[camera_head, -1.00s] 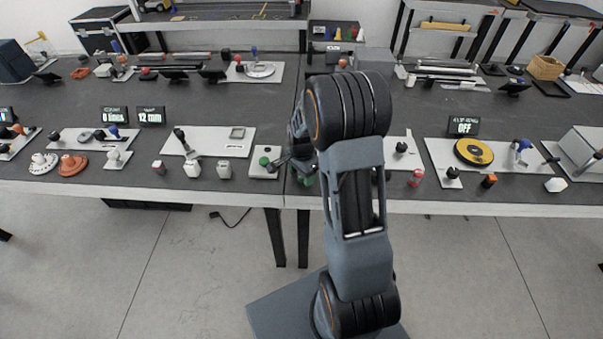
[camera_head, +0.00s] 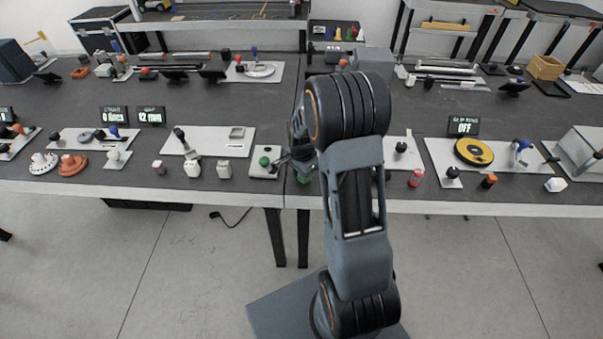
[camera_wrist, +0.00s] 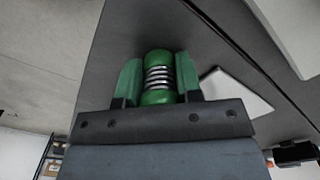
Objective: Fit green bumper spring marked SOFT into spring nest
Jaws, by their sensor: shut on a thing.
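In the wrist view my gripper (camera_wrist: 158,66) has green fingers closed on either side of the green bumper spring (camera_wrist: 158,97). The spring has rounded green ends and bare silver coils in the middle. No SOFT marking is readable. In the head view my arm hides most of the gripper; a bit of green (camera_head: 304,178) shows beside the arm at the bench's front edge, and I cannot tell whether it is finger or spring. I cannot pick out the spring nest for certain. A white plate with a green knob (camera_head: 265,161) lies just left of my arm.
The dark bench (camera_head: 220,105) spans the view. Left of my arm stand small white blocks (camera_head: 193,169) and a white plate with a lever (camera_head: 212,143). Right of it are a red-capped piece (camera_head: 416,178) and a plate with a yellow disc (camera_head: 474,152).

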